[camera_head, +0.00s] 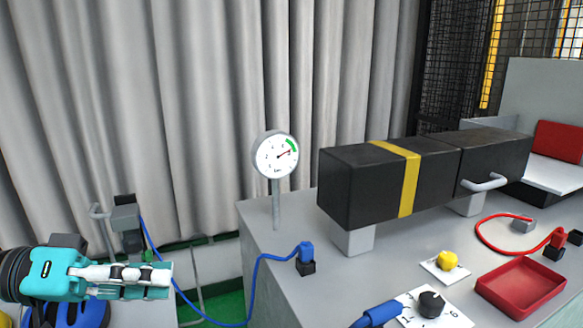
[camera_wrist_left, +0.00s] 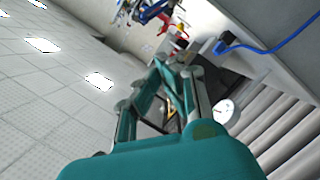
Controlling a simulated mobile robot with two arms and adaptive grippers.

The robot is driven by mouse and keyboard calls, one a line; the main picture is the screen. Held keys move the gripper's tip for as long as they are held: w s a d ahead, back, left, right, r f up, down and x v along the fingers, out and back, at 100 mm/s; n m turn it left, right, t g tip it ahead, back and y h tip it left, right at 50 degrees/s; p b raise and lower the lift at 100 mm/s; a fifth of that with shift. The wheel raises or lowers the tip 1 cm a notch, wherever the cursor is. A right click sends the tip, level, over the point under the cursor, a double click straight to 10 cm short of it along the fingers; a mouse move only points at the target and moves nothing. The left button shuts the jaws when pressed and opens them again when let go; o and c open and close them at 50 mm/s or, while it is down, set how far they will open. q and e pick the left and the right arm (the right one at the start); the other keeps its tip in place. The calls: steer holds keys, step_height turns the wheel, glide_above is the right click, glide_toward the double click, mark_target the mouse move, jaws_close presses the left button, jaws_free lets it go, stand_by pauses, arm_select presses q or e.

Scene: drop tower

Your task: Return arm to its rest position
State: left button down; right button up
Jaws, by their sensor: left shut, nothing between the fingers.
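My left gripper (camera_head: 170,279) comes in from the left at the lower left of the head view. Its teal and white fingers point right and lie close together, shut with nothing between them. It is left of the grey bench (camera_head: 300,295), apart from it. In the left wrist view the same gripper (camera_wrist_left: 178,65) shows its teal fingers from behind, with the ceiling at the left of that picture.
A pressure gauge (camera_head: 276,155) on a post stands at the bench's left corner. A black box with a yellow band (camera_head: 409,180) rests on the bench. A blue cable (camera_head: 252,285) hangs near my gripper. A red tray (camera_head: 520,287) and knobs lie at the front. Grey curtains (camera_head: 200,100) hang behind.

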arm_select(q)
steer(key=d+f+n+t+y, duration=0.25)
steer(key=f+y, duration=0.45)
steer(key=f, duration=2.1)
steer(key=s+a+f+g+y, duration=0.1)
steer(key=s+a+f+y, duration=0.25)
steer(key=s+f, duration=0.35)
steer(key=s+a+f+g+y, duration=0.2)
steer(key=s+f+y, duration=0.3)
steer(key=s+f, duration=0.2)
step_height(320, 180, down, 27)
steer(key=s, duration=0.2)
steer(key=s+a+f+g, duration=0.2)
steer(key=s+f, duration=1.3)
steer(key=s, duration=0.1)
steer(key=shift+a, duration=0.4)
steer(key=shift+w+f, duration=0.1)
